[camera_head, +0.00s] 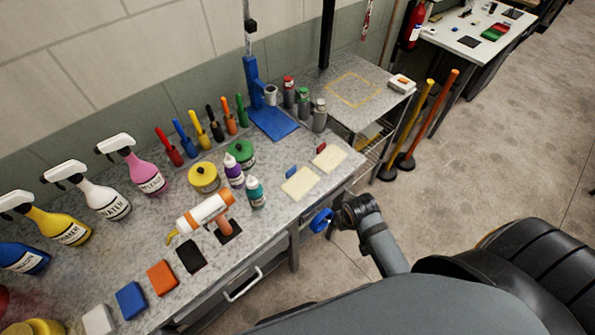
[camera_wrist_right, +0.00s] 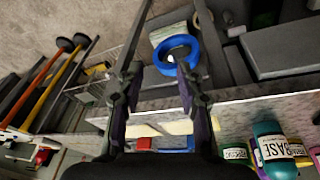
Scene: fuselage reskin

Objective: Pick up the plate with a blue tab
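The cream plate with a blue tab (camera_head: 300,184) lies flat on the grey bench near its front edge, its blue tab (camera_head: 291,172) at the back. A similar plate with a red tab (camera_head: 328,158) lies to its right. My right gripper (camera_head: 334,217) is just off the bench's front edge, apart from both plates. In the right wrist view its fingers (camera_wrist_right: 158,82) are spread and no plate is between them. Parts of the pale plates, the red tab (camera_wrist_right: 143,144) and the blue tab (camera_wrist_right: 177,150) show low there, partly hidden by the gripper. My left gripper is not in view.
A blue ring (camera_head: 321,220) appears by my right fingertips; I cannot tell its distance. White and purple (camera_head: 234,170) and teal-capped bottles stand left of the plates. A blue stand (camera_head: 272,122) and grey bottles (camera_head: 319,116) stand behind. A side table (camera_head: 371,103) is at the right.

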